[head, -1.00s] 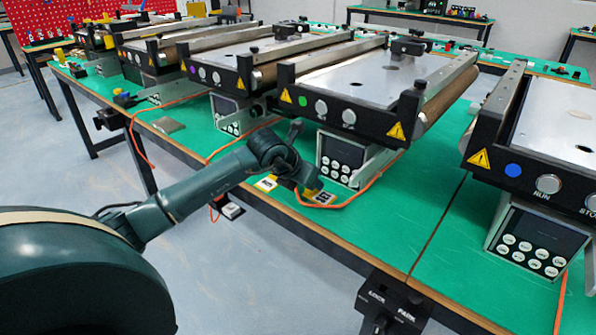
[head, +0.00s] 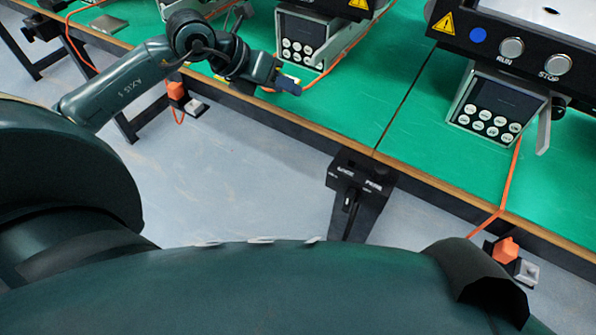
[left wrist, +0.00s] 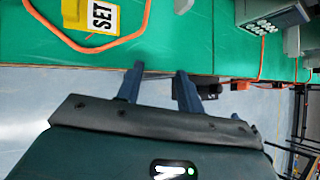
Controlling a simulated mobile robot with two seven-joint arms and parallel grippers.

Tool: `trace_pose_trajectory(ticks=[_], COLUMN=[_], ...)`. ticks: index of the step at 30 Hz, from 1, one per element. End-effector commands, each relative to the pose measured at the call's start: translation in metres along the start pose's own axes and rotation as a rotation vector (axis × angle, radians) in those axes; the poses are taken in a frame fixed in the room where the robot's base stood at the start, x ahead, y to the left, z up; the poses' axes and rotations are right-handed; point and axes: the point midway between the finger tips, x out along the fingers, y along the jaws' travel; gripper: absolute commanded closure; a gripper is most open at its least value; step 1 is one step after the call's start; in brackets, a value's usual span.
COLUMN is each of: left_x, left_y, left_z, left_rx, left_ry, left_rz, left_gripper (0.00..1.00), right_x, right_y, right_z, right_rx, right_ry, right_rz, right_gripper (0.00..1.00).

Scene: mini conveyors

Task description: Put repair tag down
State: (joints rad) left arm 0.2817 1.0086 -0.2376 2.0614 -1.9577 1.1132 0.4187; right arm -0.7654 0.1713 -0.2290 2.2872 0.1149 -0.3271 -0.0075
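My left gripper (head: 288,86) is over the front edge of the green table in the head view. In the left wrist view its two blue-grey fingers (left wrist: 160,86) stand apart with nothing seen between them. I cannot make out a tag reading "repair" in either view. In the head view my left arm hides part of the table near the gripper. My right gripper is out of view.
A conveyor control box with buttons (head: 302,37) stands behind my left gripper. Another control box (head: 490,108) stands farther right, below a conveyor. An orange cable (head: 511,172) runs from it over the table edge. The green table top (head: 400,140) between them is mostly clear.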

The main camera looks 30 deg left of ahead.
Motion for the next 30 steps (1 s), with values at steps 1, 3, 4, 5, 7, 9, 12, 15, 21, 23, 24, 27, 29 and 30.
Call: trace_pose_trajectory(ticks=[1, 3, 4, 5, 7, 9, 12, 15, 21, 23, 24, 27, 29, 30], left_x=[0.018, 0.026, 0.025, 0.023, 0.014, 0.006, 0.003, 0.014, 0.047, 0.053, 0.056, 0.06, 0.061, 0.061], left_y=[-0.04, -0.094, -0.114, -0.131, -0.159, -0.171, -0.162, -0.138, -0.11, -0.111, -0.113, -0.117, -0.118, -0.118], left_z=[-0.026, -0.047, -0.053, -0.057, -0.06, -0.059, -0.062, -0.082, -0.164, -0.186, -0.198, -0.215, -0.219, -0.22], left_rx=[-0.079, -0.231, -0.31, -0.396, -0.626, -0.891, -1.317, -1.776, -2.537, -2.68, -2.752, -2.86, -2.886, -2.892], left_ry=[0.019, 0.011, 0.0, -0.013, -0.055, -0.107, -0.186, -0.25, -0.254, -0.23, -0.214, -0.181, -0.171, -0.168], left_rz=[-0.191, -0.454, -0.558, -0.654, -0.848, -0.996, -1.116, -1.124, -0.897, -0.82, -0.777, -0.711, -0.693, -0.689], left_gripper=[0.63, 0.63, 0.63, 0.63, 0.63, 0.63, 0.63, 0.63, 0.63, 0.63, 0.63, 0.63, 0.63, 0.63], right_x=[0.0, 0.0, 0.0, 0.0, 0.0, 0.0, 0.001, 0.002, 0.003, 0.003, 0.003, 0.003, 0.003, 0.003], right_y=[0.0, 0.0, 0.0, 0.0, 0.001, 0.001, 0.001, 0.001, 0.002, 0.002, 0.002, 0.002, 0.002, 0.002], right_z=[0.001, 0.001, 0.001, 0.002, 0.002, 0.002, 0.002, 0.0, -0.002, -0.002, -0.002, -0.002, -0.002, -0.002], right_rx=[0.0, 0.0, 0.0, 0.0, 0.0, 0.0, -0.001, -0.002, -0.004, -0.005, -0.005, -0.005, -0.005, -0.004], right_ry=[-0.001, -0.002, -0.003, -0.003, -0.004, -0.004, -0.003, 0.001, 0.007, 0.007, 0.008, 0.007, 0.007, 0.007], right_rz=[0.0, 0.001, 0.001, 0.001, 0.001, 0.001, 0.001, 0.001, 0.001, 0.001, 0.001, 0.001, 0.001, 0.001], right_gripper=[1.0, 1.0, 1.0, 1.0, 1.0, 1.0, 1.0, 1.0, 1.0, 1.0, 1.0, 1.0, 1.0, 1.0])
